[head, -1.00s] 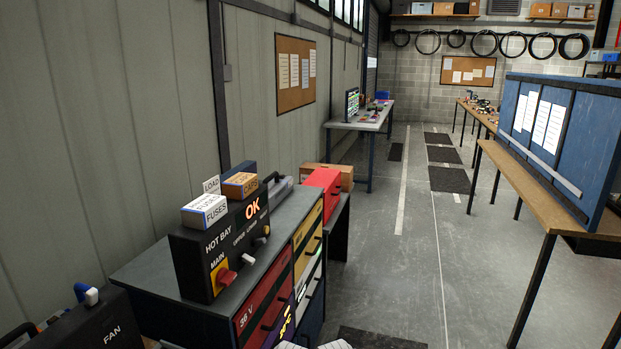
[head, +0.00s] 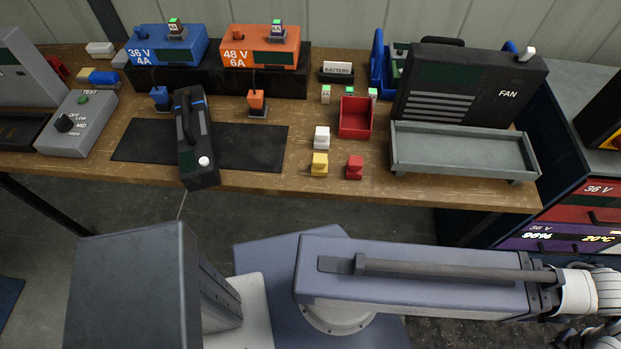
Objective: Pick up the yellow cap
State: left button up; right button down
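The yellow cap (head: 320,164) sits near the front edge of the wooden bench (head: 275,184). It is a small block with a narrower upper part. A white cap (head: 322,138) stands just behind it, and a red cap (head: 354,167) stands to its right, apart from it. Neither gripper shows in the head view. One of my arm links crosses the bottom of the picture, below the bench edge, and points right.
A red bin (head: 356,117) stands behind the caps. A grey tray (head: 463,152) lies right, before the FAN unit (head: 470,85). A dark battery pack (head: 196,140) lies on a black mat (head: 250,147) at left. Blue (head: 166,45) and orange (head: 260,46) chargers stand behind.

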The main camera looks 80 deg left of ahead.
aim_at(320, 161)
jog(key=k+l+u, duration=0.35)
jog(key=u, duration=2.05)
